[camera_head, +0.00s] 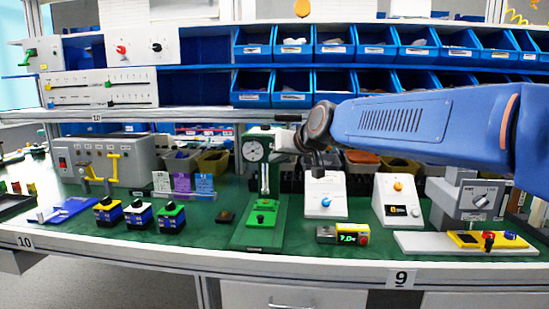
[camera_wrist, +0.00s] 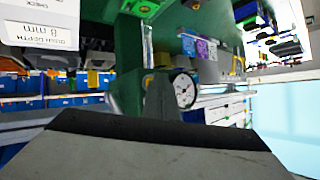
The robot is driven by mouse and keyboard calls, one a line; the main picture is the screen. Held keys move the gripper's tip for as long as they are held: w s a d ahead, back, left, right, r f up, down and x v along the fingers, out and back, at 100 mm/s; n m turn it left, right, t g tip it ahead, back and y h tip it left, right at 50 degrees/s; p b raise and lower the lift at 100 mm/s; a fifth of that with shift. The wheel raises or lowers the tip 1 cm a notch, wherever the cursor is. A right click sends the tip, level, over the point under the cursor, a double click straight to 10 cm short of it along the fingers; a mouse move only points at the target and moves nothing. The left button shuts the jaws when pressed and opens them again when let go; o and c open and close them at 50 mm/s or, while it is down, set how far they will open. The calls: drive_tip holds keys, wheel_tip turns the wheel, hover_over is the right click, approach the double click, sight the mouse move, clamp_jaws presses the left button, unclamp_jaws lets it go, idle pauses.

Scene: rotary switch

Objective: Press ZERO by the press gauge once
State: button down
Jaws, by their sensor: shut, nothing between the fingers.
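The press gauge (camera_head: 254,151), a round white dial, sits at the top of a green press (camera_head: 273,175) near the middle of the bench. The dial also shows in the wrist view (camera_wrist: 185,90).
White sloped boxes with a blue knob (camera_head: 326,202) and an orange knob (camera_head: 398,186) stand right of the press. A grey device (camera_head: 470,200) stands farther right. Blue bins (camera_head: 290,88) fill the shelves behind. Green bench surface is open left of the yellow unit.

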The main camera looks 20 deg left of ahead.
drive_tip(key=shift+s+d, duration=0.2)
drive_tip(key=shift+s, duration=0.55)
drive_tip(key=shift+s+d, duration=0.2)
drive_tip(key=shift+s, duration=0.6)
drive_tip(key=shift+s+d, duration=0.15)
drive_tip(key=shift+s, duration=0.7)
drive_tip(key=shift+s+d, duration=0.2)
drive_tip(key=shift+s, duration=0.6)
drive_tip(key=shift+d, duration=0.1)
drive_tip(key=s+d+f+m+h, duration=0.1)
drive_tip(key=s+d+f+h, duration=0.15)
drive_tip(key=d, duration=0.75)
drive_tip(key=s+d+f+m+h, duration=0.1)
drive_tip(key=d+f, duration=0.3)
drive_tip(key=d, duration=0.7)
drive_tip(key=s+d+f+m+h, duration=0.1)
drive_tip(key=s+d+f+h, duration=0.15)
drive_tip(key=d, duration=0.75)
drive_tip(key=s+d+f+m+g+h, duration=0.1)
drive_tip(key=s+d+f+m, duration=0.1)
drive_tip(key=s+d+f, duration=0.7)
drive_tip(key=s+d+f+m+g+h, duration=0.2)
drive_tip(key=s+d+f, duration=0.7)
drive_tip(key=s+d, duration=0.4)
drive_tip(key=shift+d+m+h, duration=0.3)
drive_tip(key=shift+d, duration=0.05)
